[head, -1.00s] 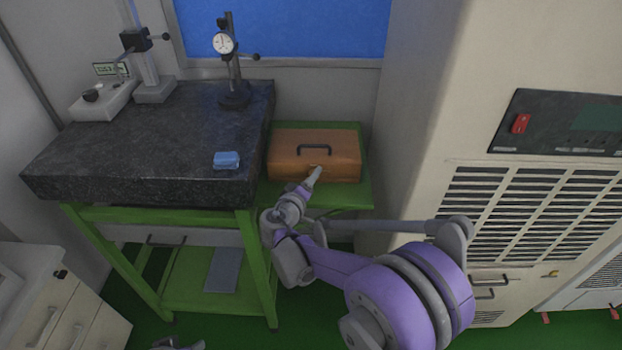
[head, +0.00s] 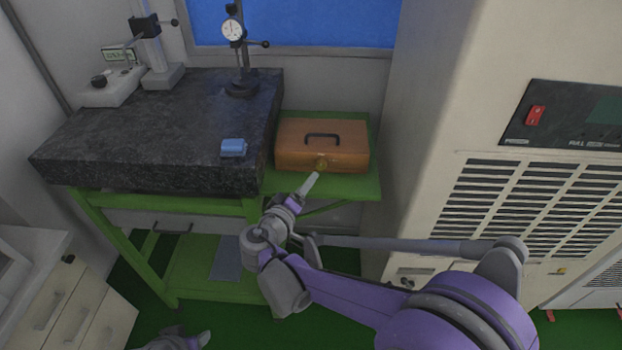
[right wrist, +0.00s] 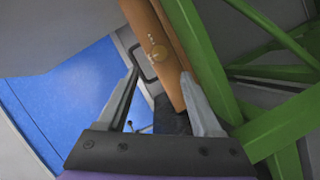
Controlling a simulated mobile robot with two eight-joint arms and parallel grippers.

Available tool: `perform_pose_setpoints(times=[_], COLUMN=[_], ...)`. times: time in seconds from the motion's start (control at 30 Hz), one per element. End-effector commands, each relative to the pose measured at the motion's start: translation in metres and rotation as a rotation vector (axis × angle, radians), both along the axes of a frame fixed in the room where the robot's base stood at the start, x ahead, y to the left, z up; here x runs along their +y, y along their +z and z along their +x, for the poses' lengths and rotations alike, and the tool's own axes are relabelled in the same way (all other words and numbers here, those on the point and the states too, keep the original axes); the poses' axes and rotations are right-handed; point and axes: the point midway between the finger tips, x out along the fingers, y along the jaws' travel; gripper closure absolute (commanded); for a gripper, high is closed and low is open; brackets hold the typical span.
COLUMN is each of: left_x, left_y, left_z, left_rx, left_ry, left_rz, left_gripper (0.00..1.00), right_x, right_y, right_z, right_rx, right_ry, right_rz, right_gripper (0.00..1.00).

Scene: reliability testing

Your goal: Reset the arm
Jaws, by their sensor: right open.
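My right gripper (head: 309,184) is in front of and below the front face of an orange-brown box (head: 303,160) with a dark handle and a round brass-coloured latch. It looks apart from the box. In the right wrist view, its two fingers (right wrist: 160,76) are spread with nothing held between them. The box (right wrist: 158,45) shows tilted beyond the fingertips, with its latch and handle visible. Part of my left arm's end (head: 180,341) shows at the bottom edge of the head view; its jaws are not clear.
The box stands on a green stand (head: 352,186) beside a dark granite slab (head: 150,130). The slab bears a blue block (head: 233,148) and a dial gauge on a post (head: 235,32). A tall beige cabinet (head: 430,130) closes off the right side. A drawer unit (head: 75,310) stands lower left.

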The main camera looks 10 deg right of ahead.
Motion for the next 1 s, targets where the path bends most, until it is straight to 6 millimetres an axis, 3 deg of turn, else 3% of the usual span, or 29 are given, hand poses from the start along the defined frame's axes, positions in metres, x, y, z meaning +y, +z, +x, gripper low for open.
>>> perform_pose_setpoints(times=[0.6,0.73,0.87,1.0], left_x=[0.000,0.000,0.000,0.000], left_y=[-0.001,-0.001,-0.001,-0.001], left_z=[0.000,0.000,0.000,0.000], left_rx=[0.000,0.000,0.000,0.000], left_ry=[0.000,0.000,0.000,0.000], left_rz=[0.000,0.000,0.000,0.000], left_gripper=[0.50,0.50,0.50,0.50], right_x=[0.005,-0.007,-0.041,-0.080], right_y=[0.002,0.001,-0.009,-0.028], right_z=[-0.008,-0.014,-0.042,-0.098], right_rx=[0.000,0.029,0.132,0.284], right_ry=[-0.001,-0.016,-0.058,-0.111], right_rz=[0.000,0.023,0.120,0.302], right_gripper=[0.33,0.33,0.33,0.33])
